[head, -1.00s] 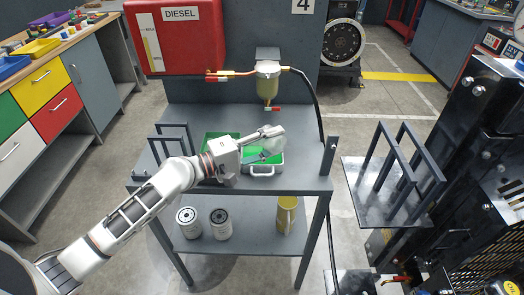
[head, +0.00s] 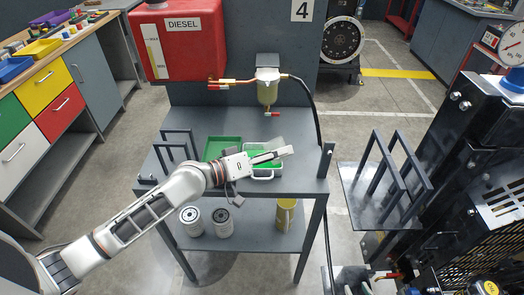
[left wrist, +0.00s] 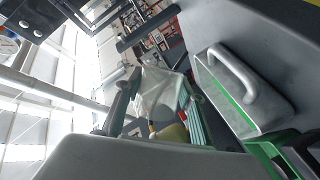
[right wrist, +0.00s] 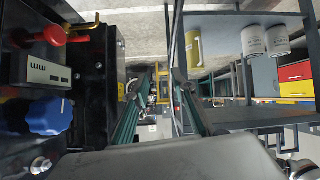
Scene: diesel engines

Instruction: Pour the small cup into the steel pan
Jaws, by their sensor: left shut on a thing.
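My left gripper (head: 284,152) is shut on a small translucent cup (head: 272,143) above the workbench. The cup also shows between the fingers in the left wrist view (left wrist: 160,97), tipped over in that picture. Its contents cannot be made out. The steel pan (head: 264,178), with a grey handle and green inside, sits on the bench just under the gripper, which partly hides it. In the left wrist view the pan (left wrist: 268,105) is beside the cup, apart from it.
A green tray (head: 222,147) lies left of the pan. Dark racks stand at the bench's left (head: 178,145) and on a plate at right (head: 395,175). Two filters and a yellow jug (head: 286,215) sit below.

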